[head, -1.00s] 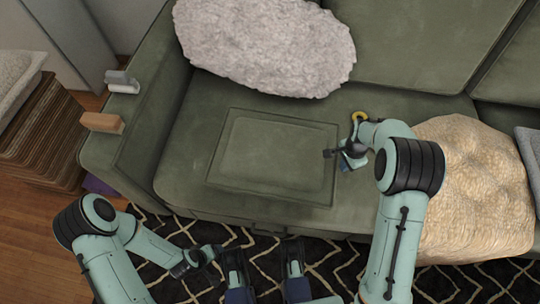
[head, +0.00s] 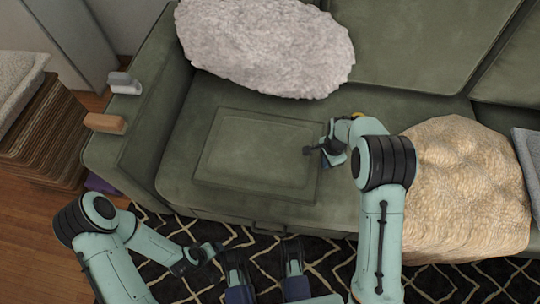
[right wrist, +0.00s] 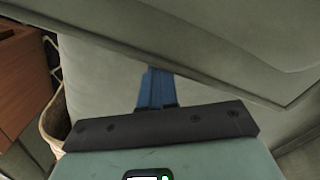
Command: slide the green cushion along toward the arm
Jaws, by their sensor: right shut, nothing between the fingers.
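The flat square green cushion (head: 255,150) lies on the green sofa seat, left of my right gripper. The sofa's arm (head: 150,115) is further left, with bare seat between it and the cushion. My right gripper (head: 312,150) is shut and empty at the cushion's right edge; it appears to touch that edge. In the right wrist view its blue fingers (right wrist: 157,88) are together against green fabric. My left gripper (head: 213,250) is low, in front of the sofa above the rug, away from the cushion. Its fingers are too small to read.
A fluffy grey pillow (head: 265,48) leans on the backrest behind the cushion. A beige textured pouf or throw (head: 460,180) is right of my right arm. A brown block (head: 105,123) and a grey item (head: 124,83) rest on the sofa arm.

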